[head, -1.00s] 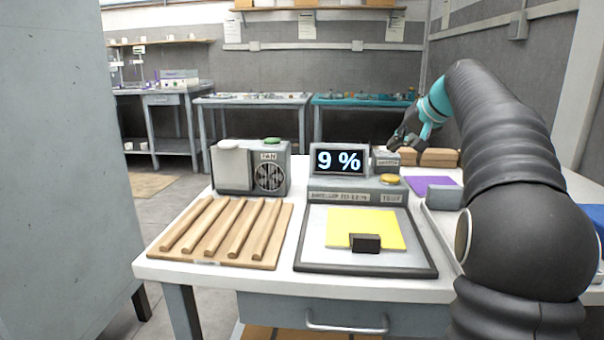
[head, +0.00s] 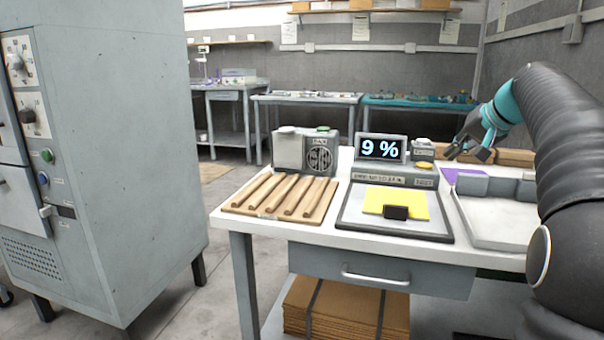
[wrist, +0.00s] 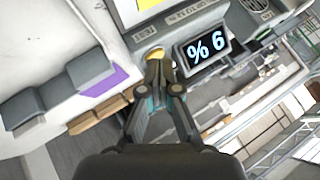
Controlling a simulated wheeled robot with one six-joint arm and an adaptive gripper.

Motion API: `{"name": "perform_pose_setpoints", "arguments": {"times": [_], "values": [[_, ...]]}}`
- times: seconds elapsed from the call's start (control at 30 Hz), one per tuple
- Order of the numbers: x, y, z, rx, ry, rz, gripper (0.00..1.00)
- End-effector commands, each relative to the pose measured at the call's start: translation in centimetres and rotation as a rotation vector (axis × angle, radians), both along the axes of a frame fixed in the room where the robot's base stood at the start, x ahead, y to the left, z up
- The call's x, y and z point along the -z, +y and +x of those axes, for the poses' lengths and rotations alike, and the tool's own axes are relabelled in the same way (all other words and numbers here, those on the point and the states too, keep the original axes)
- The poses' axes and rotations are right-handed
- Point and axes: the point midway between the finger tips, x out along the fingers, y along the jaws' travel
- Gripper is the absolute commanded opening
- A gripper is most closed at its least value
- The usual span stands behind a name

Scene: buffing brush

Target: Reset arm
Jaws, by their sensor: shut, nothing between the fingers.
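My gripper (head: 470,151) is shut and empty. In the wrist view my gripper (wrist: 160,75) points toward the tester's yellow button (wrist: 156,53) and the display (wrist: 206,50), which shows tilted. My arm comes in from the right side of the head view, bent, with its dark ribbed sleeve in front of the table's right part.
A black block (head: 396,212) stands on a yellow sheet (head: 378,200) on the tester plate. A ribbed wooden rack (head: 281,194) and a fan unit (head: 312,152) are at the left. A tall grey cabinet (head: 120,130) stands left of the table, with open floor between. Brown blocks (head: 514,158) lie at the back right.

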Motion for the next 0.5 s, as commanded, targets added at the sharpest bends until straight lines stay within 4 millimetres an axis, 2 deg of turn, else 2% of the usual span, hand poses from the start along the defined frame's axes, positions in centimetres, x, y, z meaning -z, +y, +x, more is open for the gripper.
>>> {"name": "perform_pose_setpoints", "arguments": {"times": [0.27, 0.5], "values": [[0.7, 3.0, -2.3, -0.014, 0.031, -0.03, 0.0], [1.9, 6.5, -5.9, -0.034, 0.066, -0.076, 0.0]]}}
